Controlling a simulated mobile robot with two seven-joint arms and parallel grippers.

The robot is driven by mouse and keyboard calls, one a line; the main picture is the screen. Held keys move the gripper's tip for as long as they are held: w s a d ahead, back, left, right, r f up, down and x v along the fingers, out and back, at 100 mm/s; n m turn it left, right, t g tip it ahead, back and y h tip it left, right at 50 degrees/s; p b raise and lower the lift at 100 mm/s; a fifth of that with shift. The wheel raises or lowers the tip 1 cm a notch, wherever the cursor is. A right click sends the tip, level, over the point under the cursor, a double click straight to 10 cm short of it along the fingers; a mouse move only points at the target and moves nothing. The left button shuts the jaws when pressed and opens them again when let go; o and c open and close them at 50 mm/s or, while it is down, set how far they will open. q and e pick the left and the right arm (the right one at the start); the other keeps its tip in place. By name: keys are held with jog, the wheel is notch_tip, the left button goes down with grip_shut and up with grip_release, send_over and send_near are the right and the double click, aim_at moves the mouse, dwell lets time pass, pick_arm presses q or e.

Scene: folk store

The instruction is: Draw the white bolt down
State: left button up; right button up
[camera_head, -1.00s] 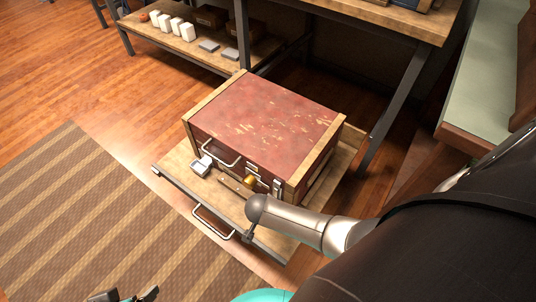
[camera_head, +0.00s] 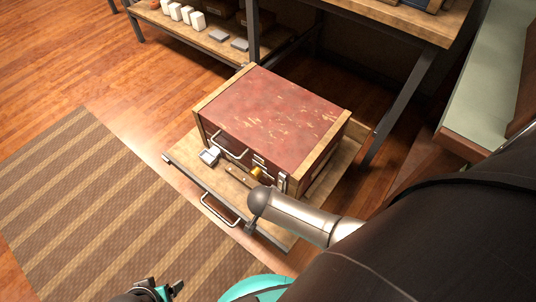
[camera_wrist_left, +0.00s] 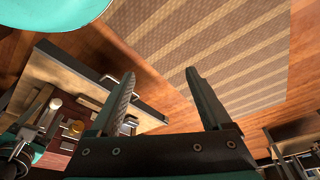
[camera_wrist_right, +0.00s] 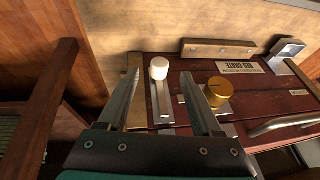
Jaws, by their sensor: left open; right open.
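The white bolt (camera_wrist_right: 159,69) has a white round knob on a silver bar, fixed to the front of a red crate (camera_wrist_right: 160,105). In the right wrist view my right gripper (camera_wrist_right: 161,76) is open, with a fingertip on either side of the knob in the picture; I cannot tell whether they touch it. In the head view the right gripper is hidden. The white knob also shows in the left wrist view (camera_wrist_left: 55,103). My left gripper (camera_wrist_left: 160,77) is open and empty over the striped mat; it shows low in the head view (camera_head: 160,290).
A brass knob (camera_wrist_right: 219,91) sits right of the bolt. A metal handle (camera_head: 229,146) and a grey latch (camera_head: 209,156) are on the crate's front. The crate stands on a wooden tray (camera_head: 186,152) with its own handle (camera_head: 219,210). The striped mat (camera_head: 80,200) is clear.

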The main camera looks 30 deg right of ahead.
pick_arm(q)
jog(key=s+a+f+p, duration=0.4)
jog(key=s+f+p, duration=0.1)
jog(key=f, duration=0.5)
jog(key=shift+s+f+g+y+p, duration=0.3)
jog(key=shift+s+g, duration=0.1)
jog(key=shift+s, duration=0.35)
pick_arm(e)
jog(key=v, duration=0.9)
jog(key=shift+a+r, duration=0.15)
jog(key=shift+r, duration=0.15)
pick_arm(q)
jog(key=shift+r, duration=0.1)
pick_arm(e)
jog(key=shift+s, duration=0.1)
